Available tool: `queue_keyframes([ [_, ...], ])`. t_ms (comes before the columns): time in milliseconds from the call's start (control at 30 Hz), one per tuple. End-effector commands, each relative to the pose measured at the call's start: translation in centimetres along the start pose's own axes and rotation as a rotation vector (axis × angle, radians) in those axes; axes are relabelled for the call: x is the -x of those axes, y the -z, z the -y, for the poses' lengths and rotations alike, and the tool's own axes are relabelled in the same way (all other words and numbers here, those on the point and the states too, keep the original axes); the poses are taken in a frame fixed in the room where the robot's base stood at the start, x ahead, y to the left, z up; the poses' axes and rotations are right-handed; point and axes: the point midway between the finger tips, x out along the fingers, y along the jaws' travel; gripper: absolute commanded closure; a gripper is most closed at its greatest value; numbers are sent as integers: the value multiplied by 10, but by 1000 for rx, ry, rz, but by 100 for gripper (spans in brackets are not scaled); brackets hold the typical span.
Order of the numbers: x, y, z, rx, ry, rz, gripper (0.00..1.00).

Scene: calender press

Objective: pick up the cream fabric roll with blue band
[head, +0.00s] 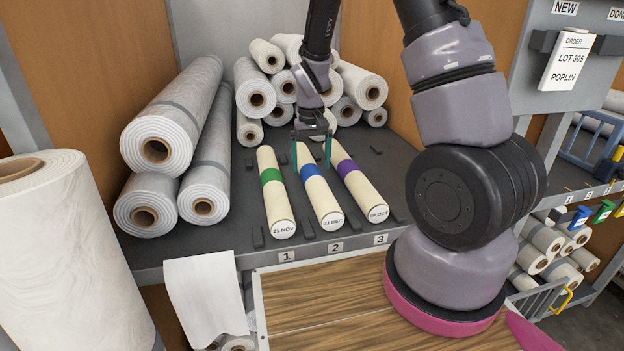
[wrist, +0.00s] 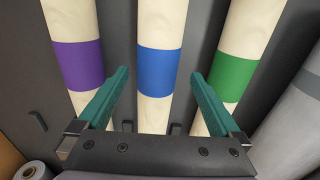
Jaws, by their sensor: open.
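The cream fabric roll with blue band (head: 319,190) lies on the dark shelf in slot 2, its end label reading 03 DEC. My gripper (head: 311,151) is open over the far part of this roll, one finger towards each side of it. In the wrist view the blue-banded roll (wrist: 160,70) runs between the two green fingers of my gripper (wrist: 159,82), with nothing held. I cannot tell how far the fingertips are above the shelf. The roll's far end is partly hidden by my gripper in the head view.
A green-banded roll (head: 274,190) lies left in slot 1, and a purple-banded roll (head: 355,182) lies right in slot 3, both close by. Large grey rolls (head: 172,115) lie at the left. Small dark pegs (head: 258,237) separate the slots.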

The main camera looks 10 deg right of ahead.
Motion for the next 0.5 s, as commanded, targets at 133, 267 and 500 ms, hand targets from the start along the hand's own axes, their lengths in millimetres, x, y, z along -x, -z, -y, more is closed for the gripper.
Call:
queue_keyframes([
  [133,-14,-2,-1,-1,0,3,0],
  [267,-34,-3,-3,0,0,3,0],
  [500,-54,-2,-3,0,0,-1,0],
])
